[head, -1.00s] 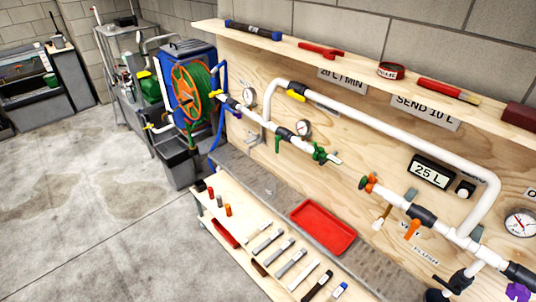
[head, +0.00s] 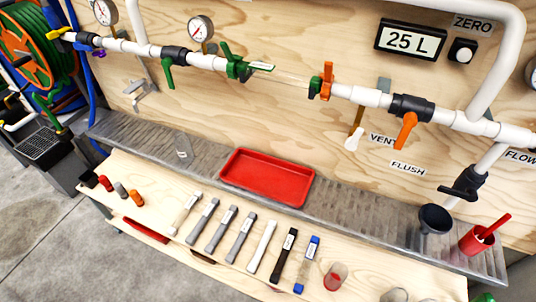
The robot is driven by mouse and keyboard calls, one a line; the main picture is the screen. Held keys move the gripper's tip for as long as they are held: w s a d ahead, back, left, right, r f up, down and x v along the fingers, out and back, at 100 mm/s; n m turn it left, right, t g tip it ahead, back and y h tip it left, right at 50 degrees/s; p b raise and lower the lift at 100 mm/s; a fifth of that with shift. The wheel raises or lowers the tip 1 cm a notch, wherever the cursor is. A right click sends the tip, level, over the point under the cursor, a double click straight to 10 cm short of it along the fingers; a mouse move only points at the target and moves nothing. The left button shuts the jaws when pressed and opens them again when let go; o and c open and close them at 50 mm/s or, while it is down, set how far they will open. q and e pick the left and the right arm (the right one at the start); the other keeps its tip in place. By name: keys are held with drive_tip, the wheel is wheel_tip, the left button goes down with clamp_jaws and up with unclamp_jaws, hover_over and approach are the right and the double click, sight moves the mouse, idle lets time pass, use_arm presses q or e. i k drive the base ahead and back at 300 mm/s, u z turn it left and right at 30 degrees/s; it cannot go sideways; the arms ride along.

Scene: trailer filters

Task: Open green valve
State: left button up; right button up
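The green valve is a dark body on the white pipe with a green lever (head: 168,74) at the upper left. Its lever points down, across the line of the pipe. A separate green clamp-like fitting (head: 236,64) sits farther right on the same pipe, by a clear section. Neither of my grippers is in view, so nothing shows touching the valve.
An orange-handled valve (head: 406,130) and an orange fitting (head: 326,82) are to the right. A gauge (head: 200,28) stands above the pipe. Below are a metal ledge (head: 345,195), a red tray (head: 268,176) and a wooden shelf (head: 150,180) with several filter-like bars.

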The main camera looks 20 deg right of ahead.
sight(166, 63)
drive_tip(key=z, duration=0.25)
drive_tip(key=k, duration=0.3)
drive_tip(key=u, duration=1.05)
drive_tip(key=i, duration=0.95)
drive_tip(key=z, duration=0.05)
